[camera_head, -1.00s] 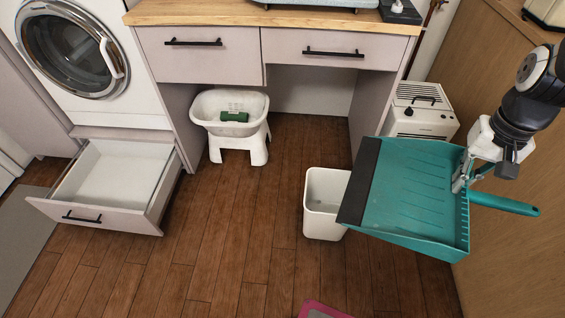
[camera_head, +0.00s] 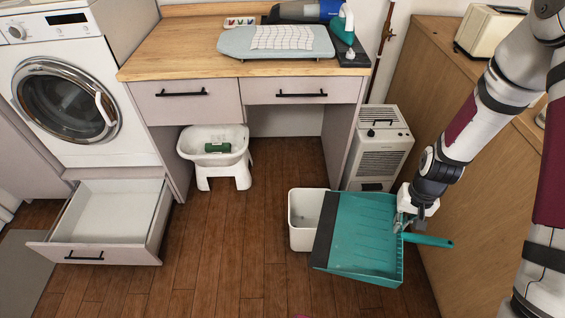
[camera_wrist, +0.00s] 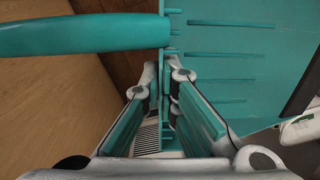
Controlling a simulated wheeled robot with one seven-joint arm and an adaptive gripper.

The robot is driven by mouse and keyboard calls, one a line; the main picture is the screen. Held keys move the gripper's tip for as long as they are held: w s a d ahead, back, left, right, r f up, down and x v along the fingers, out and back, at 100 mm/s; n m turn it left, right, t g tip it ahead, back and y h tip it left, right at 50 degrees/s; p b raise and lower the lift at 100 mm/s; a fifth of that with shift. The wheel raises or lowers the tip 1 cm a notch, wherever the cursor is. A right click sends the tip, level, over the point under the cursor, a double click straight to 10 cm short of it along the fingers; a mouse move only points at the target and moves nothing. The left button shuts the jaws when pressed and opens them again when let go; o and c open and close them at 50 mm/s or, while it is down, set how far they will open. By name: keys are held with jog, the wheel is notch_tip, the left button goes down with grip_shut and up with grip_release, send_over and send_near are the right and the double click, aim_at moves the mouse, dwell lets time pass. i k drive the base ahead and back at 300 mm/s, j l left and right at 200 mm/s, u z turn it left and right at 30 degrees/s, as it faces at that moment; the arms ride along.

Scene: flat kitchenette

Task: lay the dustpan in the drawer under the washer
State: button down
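The teal dustpan (camera_head: 364,240) hangs in the air at the right in the head view, its dark lip to the left and its handle to the right. My gripper (camera_head: 405,216) is at the dustpan's back edge, by the root of the handle. In the wrist view my gripper's fingers (camera_wrist: 162,100) stand on both sides of the dustpan's teal back wall (camera_wrist: 170,75) and look closed on it. The drawer (camera_head: 110,212) under the washer (camera_head: 68,98) is pulled out at the left and looks empty. The dustpan is well to the right of it.
A white bin (camera_head: 301,220) stands on the floor just behind and left of the dustpan. A white stool with a basin (camera_head: 222,165) is under the counter (camera_head: 190,62). A white heater-like unit (camera_head: 378,150) stands behind the dustpan. The floor between drawer and bin is clear.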

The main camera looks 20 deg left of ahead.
aim_at(109, 221)
jog(key=j+u, duration=0.2)
jog(key=u, duration=0.35)
jog(key=i+j+u, duration=0.2)
jog(key=j, duration=0.25)
jog(key=j+u, duration=0.2)
jog(key=j, duration=0.25)
jog(key=i+j+u, duration=0.2)
jog(key=j, duration=0.2)
jog(key=i+j+u, duration=0.2)
jog(key=i+j, duration=0.2)
jog(key=j, duration=0.15)
jog(key=i+j, duration=0.15)
jog(key=j, duration=0.2)
jog(key=i+j, duration=0.2)
jog(key=j, duration=0.15)
